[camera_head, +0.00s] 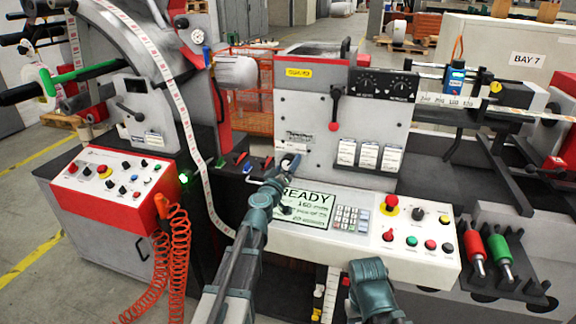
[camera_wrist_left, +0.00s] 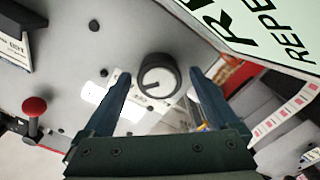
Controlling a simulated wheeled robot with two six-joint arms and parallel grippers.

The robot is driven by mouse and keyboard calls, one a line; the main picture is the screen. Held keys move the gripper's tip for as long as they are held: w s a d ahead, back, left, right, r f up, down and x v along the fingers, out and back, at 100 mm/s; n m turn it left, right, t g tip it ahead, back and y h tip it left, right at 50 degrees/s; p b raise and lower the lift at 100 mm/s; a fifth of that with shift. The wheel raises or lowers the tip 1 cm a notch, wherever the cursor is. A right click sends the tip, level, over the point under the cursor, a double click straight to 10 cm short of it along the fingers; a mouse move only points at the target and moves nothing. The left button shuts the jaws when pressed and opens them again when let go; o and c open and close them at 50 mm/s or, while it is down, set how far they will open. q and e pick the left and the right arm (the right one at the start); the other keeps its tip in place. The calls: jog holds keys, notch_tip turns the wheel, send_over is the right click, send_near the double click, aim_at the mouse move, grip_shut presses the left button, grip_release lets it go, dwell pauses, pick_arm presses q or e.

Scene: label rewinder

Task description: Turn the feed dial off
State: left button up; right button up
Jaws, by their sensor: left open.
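A round dial (camera_wrist_left: 158,78) with a black rim and a pale face bearing a dark pointer line sits on a light grey panel in the left wrist view. Marks are printed beside it, too small to read. My left gripper (camera_wrist_left: 159,74) is open, with one finger on each side of the dial; I cannot tell whether they touch it. In the head view my left gripper (camera_head: 284,168) reaches the lower front of the grey machine, and partly hides the dial there. My right gripper (camera_head: 370,272) is low at the bottom centre, its fingers not clear.
A READY screen (camera_head: 305,208) and keypad (camera_head: 351,218) lie just below the left gripper. A red-knobbed lever (camera_head: 333,125) stands above right. The console (camera_head: 420,250) carries buttons and a red emergency stop (camera_head: 390,204). An orange coiled hose (camera_head: 178,245) hangs at left.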

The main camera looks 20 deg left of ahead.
pick_arm(q)
jog(key=shift+c, duration=0.3)
jog(key=c, duration=1.3)
jog(key=shift+n, duration=0.3)
jog(key=n, duration=0.3)
jog(key=shift+n, duration=2)
jog(key=o, duration=1.4)
jog(key=shift+c, duration=0.2)
